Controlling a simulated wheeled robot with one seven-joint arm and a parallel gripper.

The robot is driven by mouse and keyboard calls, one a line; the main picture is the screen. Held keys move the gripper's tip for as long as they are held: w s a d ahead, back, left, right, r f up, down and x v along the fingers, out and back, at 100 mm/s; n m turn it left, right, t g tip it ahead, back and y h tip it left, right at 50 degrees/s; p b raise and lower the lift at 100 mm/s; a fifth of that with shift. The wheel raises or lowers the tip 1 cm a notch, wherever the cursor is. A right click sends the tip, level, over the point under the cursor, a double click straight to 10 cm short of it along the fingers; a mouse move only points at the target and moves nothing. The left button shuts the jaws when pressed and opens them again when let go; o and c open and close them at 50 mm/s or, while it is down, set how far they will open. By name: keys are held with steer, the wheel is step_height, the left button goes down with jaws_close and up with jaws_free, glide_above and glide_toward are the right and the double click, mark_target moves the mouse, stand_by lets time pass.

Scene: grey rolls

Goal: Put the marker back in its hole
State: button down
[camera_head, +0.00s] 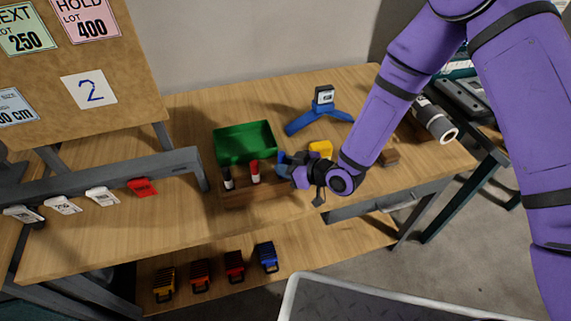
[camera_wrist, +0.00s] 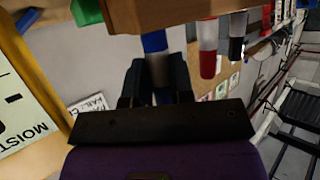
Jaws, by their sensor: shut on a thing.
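My gripper (camera_head: 287,165) is shut on the blue marker (camera_wrist: 156,45), at the right end of the wooden marker block (camera_head: 258,194). In the wrist view, the fingers (camera_wrist: 157,88) grip the marker's pale part. Its blue part points toward the block (camera_wrist: 185,12) and meets the block's edge in the picture; I cannot tell whether it is in a hole. The red marker (camera_head: 255,172) and the black marker (camera_head: 228,178) stand in the block to the left. They also show in the wrist view, red (camera_wrist: 208,55) and black (camera_wrist: 237,40). The hole under the blue marker is hidden.
A green bin (camera_head: 245,143) sits behind the block. A blue stand (camera_head: 320,118) and a yellow object (camera_head: 321,149) are behind and right of my gripper. A grey rail with tags (camera_head: 110,180) lies left. The wooden table (camera_head: 150,225) is clear in front left.

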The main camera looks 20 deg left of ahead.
steer(key=shift+f, duration=0.45)
steer(key=c, duration=0.9)
jaws_free()
steer(key=v, duration=1)
steer(key=shift+d, duration=0.35)
steer(key=shift+s, duration=0.1)
steer(key=shift+r, duration=0.15)
